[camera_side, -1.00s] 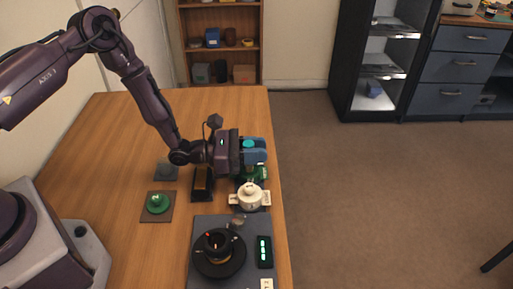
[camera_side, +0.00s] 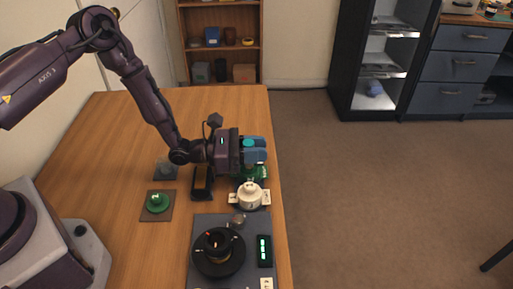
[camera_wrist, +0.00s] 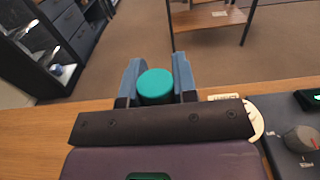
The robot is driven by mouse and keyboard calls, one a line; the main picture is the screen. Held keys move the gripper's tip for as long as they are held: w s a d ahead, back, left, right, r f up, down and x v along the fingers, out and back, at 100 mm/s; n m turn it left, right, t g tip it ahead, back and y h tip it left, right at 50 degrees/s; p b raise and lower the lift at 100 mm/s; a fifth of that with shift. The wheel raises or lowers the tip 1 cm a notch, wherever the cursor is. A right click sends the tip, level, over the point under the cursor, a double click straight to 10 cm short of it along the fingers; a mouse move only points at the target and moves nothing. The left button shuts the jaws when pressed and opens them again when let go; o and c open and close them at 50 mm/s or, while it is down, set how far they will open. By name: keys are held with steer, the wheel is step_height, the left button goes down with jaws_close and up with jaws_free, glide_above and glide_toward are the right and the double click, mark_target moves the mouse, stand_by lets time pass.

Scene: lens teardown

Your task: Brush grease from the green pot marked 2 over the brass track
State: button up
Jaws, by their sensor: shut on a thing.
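My gripper (camera_side: 256,151) is shut on a teal-topped handle, probably the brush; its teal end (camera_wrist: 155,84) shows between the two blue fingers (camera_wrist: 157,82) in the wrist view. The lower end of the handle is hidden. The green pot (camera_side: 261,173) is directly below the fingers and partly covered by them. Whether bristles touch its inside cannot be seen. A green lid (camera_side: 158,203) with a pale mark lies on a dark mat to the left. The black lens barrel (camera_side: 218,248) stands on the grey work mat at the front. I cannot make out the brass track on it.
A white lidded pot (camera_side: 252,195) with side tabs stands just in front of the green pot. A dark stand (camera_side: 203,183) is left of it. A black display with green digits (camera_side: 264,250) sits right of the lens. The table's right edge is close; its left is clear.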

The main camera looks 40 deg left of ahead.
step_height(320, 180, up, 7)
stand_by(0.8)
stand_by(0.4)
